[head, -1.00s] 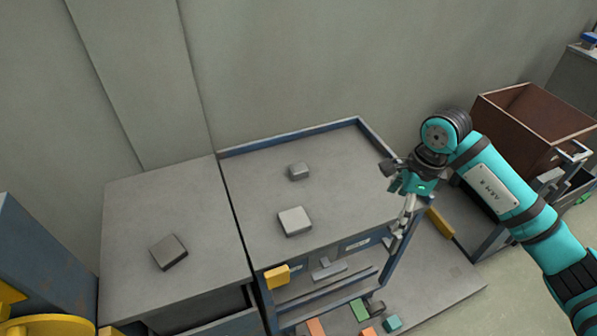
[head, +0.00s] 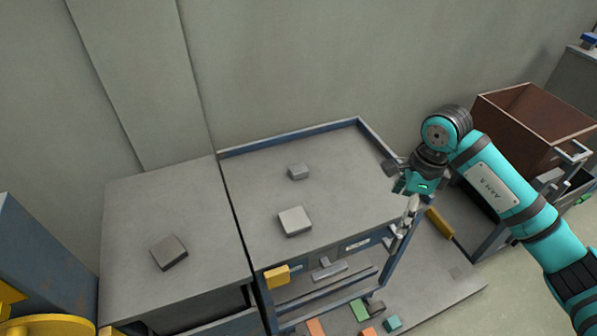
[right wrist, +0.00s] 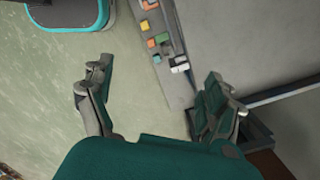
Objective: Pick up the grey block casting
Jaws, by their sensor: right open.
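Three grey blocks lie apart in the head view. A small grey block (head: 299,172) is toward the back of the workbench top, and a larger, lighter grey block (head: 294,221) is nearer its front. A darker grey block (head: 169,252) lies on the left cabinet top. I cannot tell for certain which is the grey block casting. My right gripper (head: 401,198) is open and empty by the bench's right edge, right of all three blocks. Its spread fingers also show in the right wrist view (right wrist: 158,86), with no block between them. My left gripper is out of view.
The workbench (head: 340,155) has a raised blue rim at the back and right. Several coloured pieces lie below. A brown bin (head: 530,125) stands at the right. Bare bench top lies between gripper and blocks.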

